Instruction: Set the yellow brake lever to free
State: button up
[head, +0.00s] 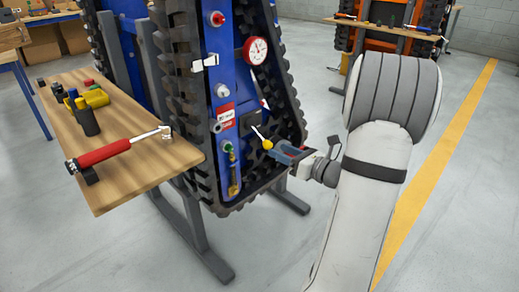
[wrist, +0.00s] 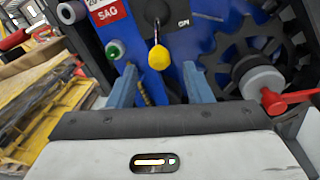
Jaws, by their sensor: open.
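The yellow brake lever (head: 267,144) has a pale rod ending in a yellow ball knob. It slants down to the right from a dark plate (head: 250,122) on the carrier's blue side panel. In the wrist view the yellow knob (wrist: 159,57) hangs at the lower end of the rod, almost straight below its slot. My gripper (head: 281,150) is just right of the knob in the head view. In the wrist view my gripper (wrist: 157,72) is open, with one blue finger on each side of the knob and visible gaps. The markings on the plate are mostly unreadable.
A green knob (wrist: 114,50) sits left of the fingers and a red handle (wrist: 290,99) to the right. The panel also bears a red-rimmed gauge (head: 256,50) and red button (head: 217,18). Black tracks (head: 180,75) flank it. A wooden bench (head: 125,180) with tools stands left.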

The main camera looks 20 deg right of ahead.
aim_at(263, 143)
jog(key=b+x, duration=0.1)
jog(key=x, duration=0.6)
jog(key=shift+w+a+b, duration=0.1)
jog(key=shift+w+b, duration=0.15)
jog(key=shift+b, duration=0.15)
jog(key=shift+c, duration=0.5)
grip_shut()
